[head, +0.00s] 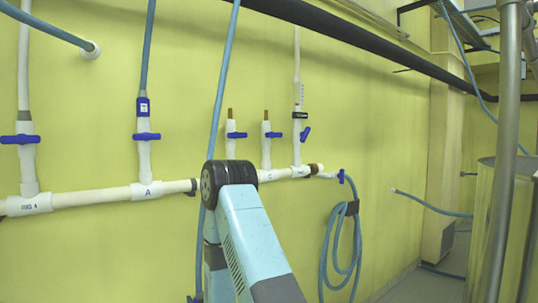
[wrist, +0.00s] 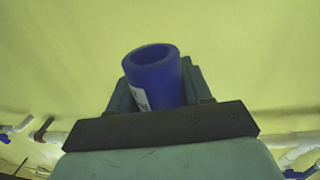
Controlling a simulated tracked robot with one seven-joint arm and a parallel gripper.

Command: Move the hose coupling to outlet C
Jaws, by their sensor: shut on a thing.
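My gripper (wrist: 160,88) is shut on a blue cylindrical coupling (wrist: 153,62) in the wrist view. The coupling has a white label and its round open end is toward the camera, slightly tilted. In the head view my gripper and the held coupling are hidden behind my arm. Outlet C (head: 266,148) is a white upright stub with a bare brown top and a blue valve handle, on a tee that seems marked C. Outlet A (head: 145,158) carries a blue labelled piece (head: 143,107) under a blue hose. Any hose on the held coupling is hidden.
A similar brown-topped stub (head: 231,140) stands left of outlet C. A white riser (head: 297,130) stands close at its right. A blue hose (head: 221,85) hangs behind my arm. A coiled hose (head: 342,245) and a metal post (head: 503,140) are at right.

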